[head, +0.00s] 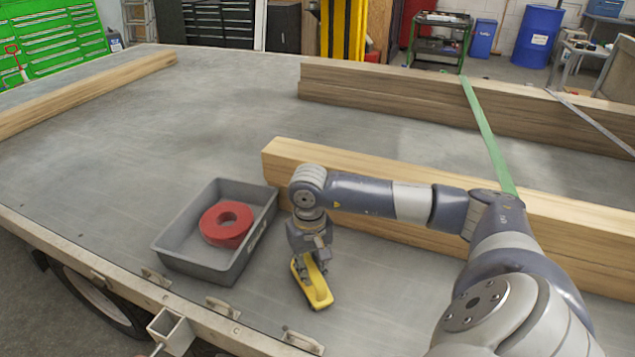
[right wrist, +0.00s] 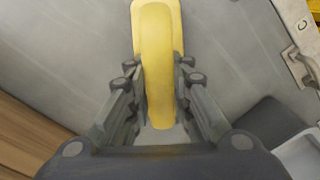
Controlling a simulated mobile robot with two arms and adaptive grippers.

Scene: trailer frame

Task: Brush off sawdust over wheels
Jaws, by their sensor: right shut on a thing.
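A yellow brush (head: 317,288) is at the near edge of the trailer bed, right of the grey tray. My right gripper (head: 316,262) is above it and shut on its handle. The right wrist view shows the yellow handle (right wrist: 158,60) between the two fingers (right wrist: 160,110). The brush is low over the bed; I cannot tell whether its underside touches. One trailer wheel (head: 100,300) shows partly below the bed's left front edge, mostly hidden by the bed. I cannot make out sawdust. My left gripper is not in view.
A grey tray (head: 168,247) holding red rings (head: 227,222) stands left of the brush. Long timber beams (head: 290,150) lie behind my right arm, with others farther back and at the left. A green strap (head: 482,125) crosses the beams. The bed's middle (head: 190,130) is clear.

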